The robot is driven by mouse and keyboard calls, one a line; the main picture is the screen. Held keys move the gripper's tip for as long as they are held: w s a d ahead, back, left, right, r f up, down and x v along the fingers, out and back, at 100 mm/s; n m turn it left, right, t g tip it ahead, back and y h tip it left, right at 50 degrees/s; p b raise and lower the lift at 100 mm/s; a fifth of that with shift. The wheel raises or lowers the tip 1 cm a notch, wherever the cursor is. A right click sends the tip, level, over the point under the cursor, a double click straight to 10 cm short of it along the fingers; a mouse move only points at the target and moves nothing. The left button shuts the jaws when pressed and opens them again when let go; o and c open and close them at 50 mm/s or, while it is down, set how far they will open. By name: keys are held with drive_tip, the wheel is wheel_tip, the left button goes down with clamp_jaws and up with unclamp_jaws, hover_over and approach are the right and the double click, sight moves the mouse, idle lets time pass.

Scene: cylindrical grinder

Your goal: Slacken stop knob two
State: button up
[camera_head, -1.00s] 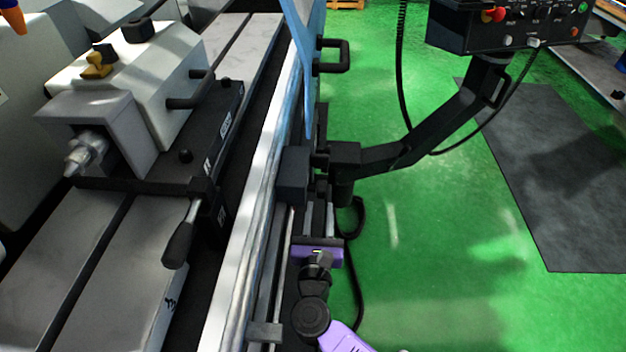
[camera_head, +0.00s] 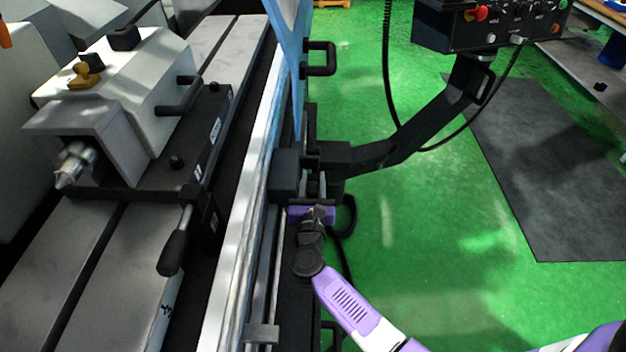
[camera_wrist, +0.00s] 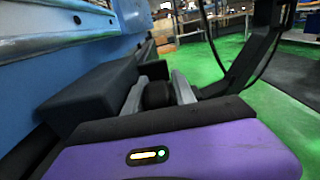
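A black round knob (camera_wrist: 158,95) shows between the two silver fingers of my gripper (camera_wrist: 160,88) in the wrist view. I take it for the stop knob; no number is readable. The fingers stand apart, one on each side of the knob, and I cannot tell whether they touch it. In the head view my gripper (camera_head: 317,184) is at the black blocks on the machine's front rail, its purple body just nearer to me. The knob is hard to make out there. A black block (camera_head: 285,175) sits left of the fingers, and it also shows in the wrist view (camera_wrist: 92,95).
A black bracket arm (camera_head: 400,150) runs up right to a control box (camera_head: 490,25) with a hanging cable. A blue panel (camera_head: 288,55) with a black handle (camera_head: 320,58) stands beyond. A lever (camera_head: 175,250) juts from the tailstock (camera_head: 125,85).

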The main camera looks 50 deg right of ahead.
clamp_jaws()
drive_tip(key=b, duration=0.3)
drive_tip(key=shift+f+t+h+b, duration=0.25)
drive_tip(key=shift+t+h+b, duration=0.05)
drive_tip(key=shift+b, duration=0.6)
drive_tip(key=t+h+b, duration=0.1)
drive_tip(key=b, duration=0.4)
drive_tip(key=shift+a+r, duration=0.1)
drive_tip(key=shift+r, duration=0.2)
drive_tip(key=shift+r+h+b, duration=0.25)
drive_tip(key=shift+h+b, duration=0.15)
drive_tip(key=shift+b, duration=0.55)
drive_tip(key=shift+r, duration=0.1)
unclamp_jaws()
